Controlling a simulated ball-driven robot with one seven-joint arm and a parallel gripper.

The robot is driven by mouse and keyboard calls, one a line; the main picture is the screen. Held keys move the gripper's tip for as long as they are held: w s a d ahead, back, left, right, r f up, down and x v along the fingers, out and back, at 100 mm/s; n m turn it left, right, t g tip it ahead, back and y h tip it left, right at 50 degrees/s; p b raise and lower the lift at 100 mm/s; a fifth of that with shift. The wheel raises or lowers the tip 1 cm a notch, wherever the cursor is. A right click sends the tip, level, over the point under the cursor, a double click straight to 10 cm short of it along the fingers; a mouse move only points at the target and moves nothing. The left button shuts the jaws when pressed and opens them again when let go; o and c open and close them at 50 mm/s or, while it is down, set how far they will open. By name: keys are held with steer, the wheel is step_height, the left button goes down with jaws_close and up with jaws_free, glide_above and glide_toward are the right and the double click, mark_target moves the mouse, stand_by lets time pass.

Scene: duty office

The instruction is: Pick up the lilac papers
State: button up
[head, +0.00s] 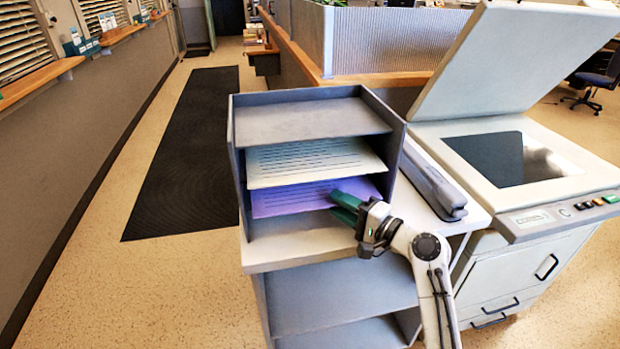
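The lilac papers (290,200) lie in a slot of the grey paper sorter (236,150), below a stack of pale papers (305,165). Their front edge shows at the slot's mouth. My gripper (346,206) is at the right part of that front edge, its green fingers pointing left into the slot. The fingers overlap the papers' edge in the head view. I cannot tell whether they are closed on the papers, as the fingertips are seen from one side.
The sorter stands on a light shelf unit (262,262) with open shelves below. A long grey stapler-like device (435,185) lies to its right. A copier (520,160) with its lid raised stands at right. A dark floor mat (190,150) lies at left, with free floor around it.

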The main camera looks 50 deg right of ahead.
steer(key=shift+c, duration=0.4)
jaws_close()
steer(key=shift+r, duration=0.15)
